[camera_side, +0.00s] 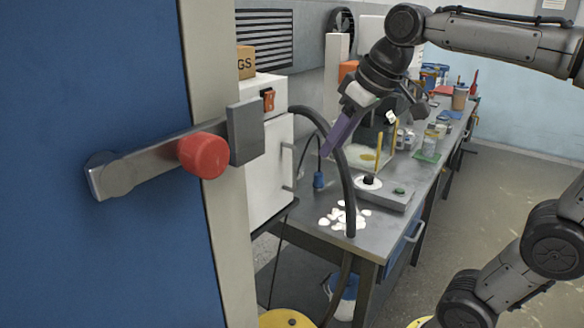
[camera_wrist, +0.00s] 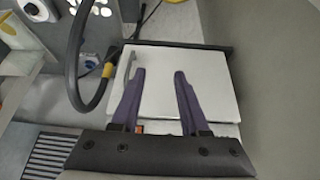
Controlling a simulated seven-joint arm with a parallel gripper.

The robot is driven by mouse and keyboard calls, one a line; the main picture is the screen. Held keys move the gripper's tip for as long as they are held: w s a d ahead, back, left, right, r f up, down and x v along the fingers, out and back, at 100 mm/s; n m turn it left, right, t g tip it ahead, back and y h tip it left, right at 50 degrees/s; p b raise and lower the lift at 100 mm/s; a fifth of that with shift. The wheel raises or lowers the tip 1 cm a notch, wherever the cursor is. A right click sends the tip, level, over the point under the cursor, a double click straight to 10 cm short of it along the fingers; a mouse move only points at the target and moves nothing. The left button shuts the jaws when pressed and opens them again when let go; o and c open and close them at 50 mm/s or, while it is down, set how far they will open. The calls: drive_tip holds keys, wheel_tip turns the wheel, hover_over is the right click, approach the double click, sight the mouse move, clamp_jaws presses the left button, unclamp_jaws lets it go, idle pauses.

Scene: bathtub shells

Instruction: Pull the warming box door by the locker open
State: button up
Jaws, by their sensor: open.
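The warming box is a white box with a white door (camera_side: 262,172) beside the blue locker (camera_side: 110,120) in the side view. The door looks shut, with a thin upright handle (camera_side: 291,166) near its right edge. The door (camera_wrist: 205,85) also fills the middle of the wrist view, with its handle (camera_wrist: 126,68) at the left. My gripper (camera_side: 328,152) has purple fingers and hangs to the right of the handle. In the wrist view my gripper (camera_wrist: 160,72) is open and empty. The handle is just left of the left finger, not between the fingers.
A black hose (camera_side: 346,185) arches from the box to the bench (camera_side: 385,225), close to my fingers. White pebble-like pieces (camera_side: 340,218) and a grey scale-like device (camera_side: 385,193) are on the bench. The locker's lever with a red knob (camera_side: 204,155) juts out at left.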

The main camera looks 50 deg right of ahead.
drive_tip(key=m, duration=0.1)
approach(296, 162)
wheel_tip(296, 162, up, 5)
drive_tip(key=s+a, duration=0.2)
drive_tip(key=a, duration=0.1)
wheel_tip(296, 162, down, 3)
drive_tip(key=w+d+g, duration=0.1)
drive_tip(key=w+d, duration=0.1)
drive_tip(key=shift+m, duration=0.3)
drive_tip(key=x, duration=0.8)
drive_tip(key=d+x, duration=0.1)
drive_tip(key=x, duration=0.4)
drive_tip(key=shift+w+f, duration=0.1)
drive_tip(key=shift+h, duration=0.3)
clamp_jaws()
